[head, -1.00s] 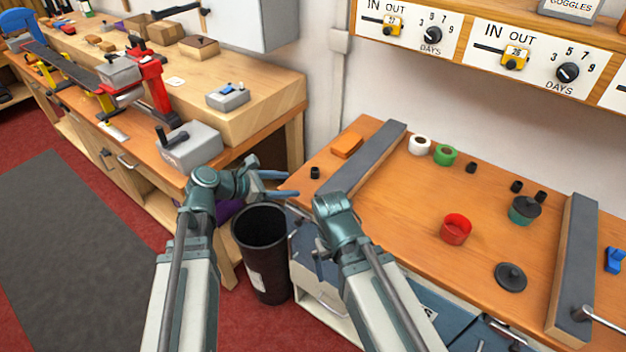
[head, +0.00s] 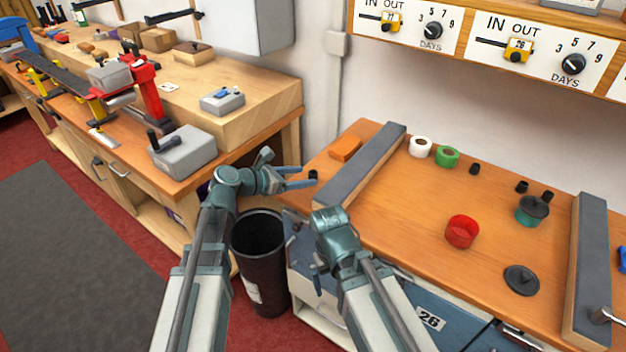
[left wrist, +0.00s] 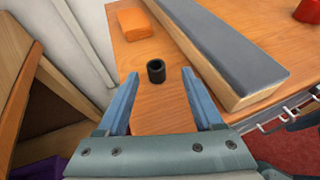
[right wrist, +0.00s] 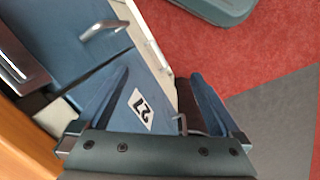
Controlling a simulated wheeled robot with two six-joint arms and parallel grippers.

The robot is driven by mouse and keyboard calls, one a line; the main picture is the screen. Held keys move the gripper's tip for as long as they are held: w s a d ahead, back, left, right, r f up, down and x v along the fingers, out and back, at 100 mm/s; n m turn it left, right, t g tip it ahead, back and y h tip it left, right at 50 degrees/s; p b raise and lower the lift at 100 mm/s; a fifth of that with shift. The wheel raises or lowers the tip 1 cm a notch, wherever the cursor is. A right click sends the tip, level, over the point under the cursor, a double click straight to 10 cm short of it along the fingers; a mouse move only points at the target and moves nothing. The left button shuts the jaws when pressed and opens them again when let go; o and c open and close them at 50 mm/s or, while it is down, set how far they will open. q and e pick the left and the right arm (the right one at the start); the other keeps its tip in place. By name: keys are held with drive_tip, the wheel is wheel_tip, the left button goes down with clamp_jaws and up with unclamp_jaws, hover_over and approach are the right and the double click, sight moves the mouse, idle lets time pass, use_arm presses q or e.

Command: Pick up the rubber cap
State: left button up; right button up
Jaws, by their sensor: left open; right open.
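A small black rubber cap (head: 313,174), a short hollow cylinder, stands on the orange-brown bench top near its left end. In the left wrist view the cap (left wrist: 156,72) sits between the lines of the two blue fingers, at about their tips, with its open top showing. My left gripper (head: 306,177) is open and empty, its fingers pointing at the cap from the left. I cannot tell whether a finger touches it. My right gripper (right wrist: 158,72) is open and empty, pointing down over blue drawer fronts; its fingers are mostly hidden in the head view.
A long grey-topped block (head: 362,168) lies right of the cap, with an orange block (head: 345,148) behind. A black bin (head: 262,275) stands below my left arm.

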sight(313, 173)
use_arm(q)
drive_tip(key=shift+w, duration=0.1)
drive_tip(key=b+x, duration=0.2)
drive_tip(key=x, duration=0.3)
drive_tip(key=shift+w+f, duration=0.15)
drive_tip(key=shift+w, duration=0.1)
drive_tip(key=shift+a, duration=0.1)
clamp_jaws()
